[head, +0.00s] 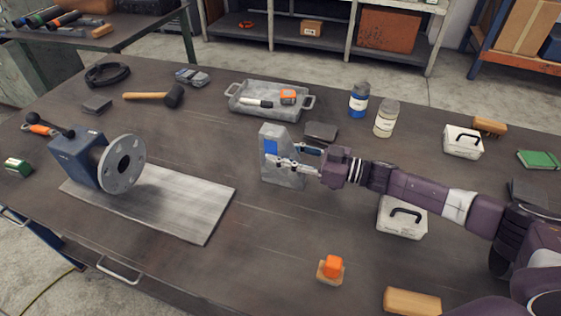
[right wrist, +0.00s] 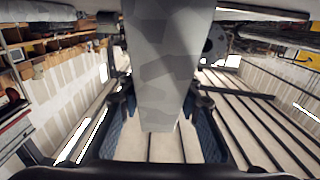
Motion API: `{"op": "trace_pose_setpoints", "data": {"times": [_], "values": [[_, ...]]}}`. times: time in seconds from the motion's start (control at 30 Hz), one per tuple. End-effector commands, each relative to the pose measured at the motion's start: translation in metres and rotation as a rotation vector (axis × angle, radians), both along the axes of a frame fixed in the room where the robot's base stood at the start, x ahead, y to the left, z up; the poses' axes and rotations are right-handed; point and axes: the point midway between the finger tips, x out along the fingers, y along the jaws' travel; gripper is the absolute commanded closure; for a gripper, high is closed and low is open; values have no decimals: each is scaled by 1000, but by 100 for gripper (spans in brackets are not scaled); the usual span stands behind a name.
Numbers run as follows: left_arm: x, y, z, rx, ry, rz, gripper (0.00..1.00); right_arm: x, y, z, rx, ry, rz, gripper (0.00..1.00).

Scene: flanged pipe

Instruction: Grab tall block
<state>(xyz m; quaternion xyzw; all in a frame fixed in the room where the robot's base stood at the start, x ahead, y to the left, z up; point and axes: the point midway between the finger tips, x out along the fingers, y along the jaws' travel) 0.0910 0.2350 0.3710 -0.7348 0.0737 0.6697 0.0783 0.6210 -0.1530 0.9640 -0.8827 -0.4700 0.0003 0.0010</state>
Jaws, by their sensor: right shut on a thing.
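The tall grey block (head: 279,179) is upright near the middle of the table, with a blue patch on its front face. In the right wrist view the mottled grey block (right wrist: 168,65) fills the space between the two fingers (right wrist: 163,112). I cannot tell whether its base touches the table. My left gripper is not in view.
A tray (head: 262,112) and a dark box (head: 320,132) lie behind the block. A white case (head: 392,219) sits beneath my right arm.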

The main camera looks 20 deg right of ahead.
Motion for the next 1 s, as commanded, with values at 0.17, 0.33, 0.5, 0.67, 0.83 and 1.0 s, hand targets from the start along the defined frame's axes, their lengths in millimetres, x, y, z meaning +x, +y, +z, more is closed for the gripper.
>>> {"op": "trace_pose_setpoints", "data": {"times": [0.17,0.33,0.5,0.67,0.83,1.0], "values": [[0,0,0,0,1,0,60,1,0,6,4,-6,1,100],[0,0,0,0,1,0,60,1,0,18,3,-9,2,100],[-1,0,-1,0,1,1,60,1,0,45,3,-12,3,100],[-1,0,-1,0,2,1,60,1,0,85,1,-14,2,100],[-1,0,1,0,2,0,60,1,0,132,0,-14,1,100],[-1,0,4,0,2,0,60,1,0,169,0,-11,1,100]]}}
